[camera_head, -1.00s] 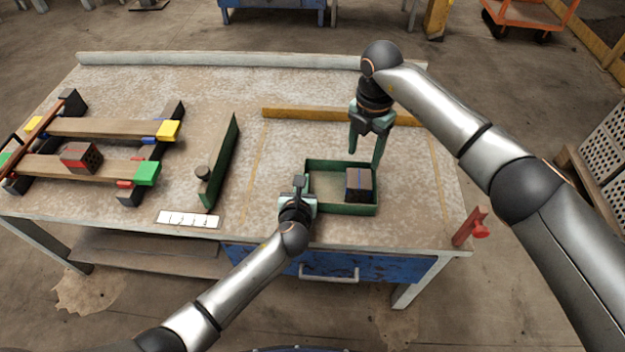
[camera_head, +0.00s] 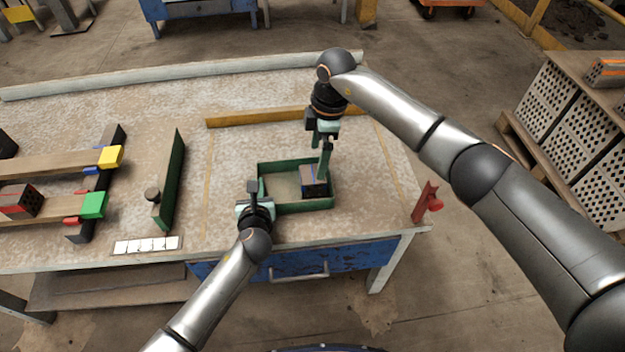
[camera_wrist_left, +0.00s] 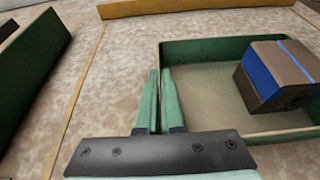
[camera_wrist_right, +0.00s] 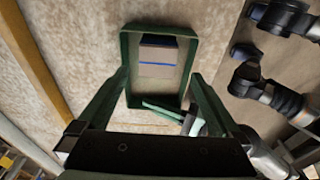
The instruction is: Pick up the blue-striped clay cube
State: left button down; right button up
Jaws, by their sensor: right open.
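The blue-striped clay cube (camera_head: 308,182) is brown with a blue band and sits in the right part of a green tray (camera_head: 285,209) on the table. It also shows in the left wrist view (camera_wrist_left: 262,82) and in the right wrist view (camera_wrist_right: 158,55). My right gripper (camera_head: 322,168) is open and reaches down at the cube; in the right wrist view its fingers (camera_wrist_right: 161,74) stand wide apart to either side of it. My left gripper (camera_head: 253,190) is at the tray's left wall; its fingers (camera_wrist_left: 158,74) are nearly together, seemingly with that wall between them.
A dark green upright board (camera_head: 171,180) and a white marked strip (camera_head: 146,245) lie left of the tray. Further left are wooden rails (camera_head: 50,164) with a red brick (camera_head: 20,201). A wooden strip (camera_head: 250,116) lies behind the tray. A red clamp (camera_head: 425,204) is at the right edge.

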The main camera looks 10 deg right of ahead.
aim_at(313, 173)
jog(key=shift+w+a+f, duration=0.1)
jog(key=shift+a+f, duration=0.1)
jog(key=shift+f, duration=1.15)
jog(key=shift+a+f, duration=0.25)
jog(key=shift+f, duration=1.15)
jog(key=shift+w+a+f, duration=0.1)
jog(key=shift+a+f, duration=0.1)
jog(key=shift+f, duration=1.15)
jog(key=shift+r, duration=0.1)
jog(key=c, duration=1.3)
jog(key=shift+r, duration=0.1)
notch_tip(313, 173, up, 10)
jog(key=shift+f, duration=0.1)
pick_arm(q)
jog(key=c, duration=1)
grip_release()
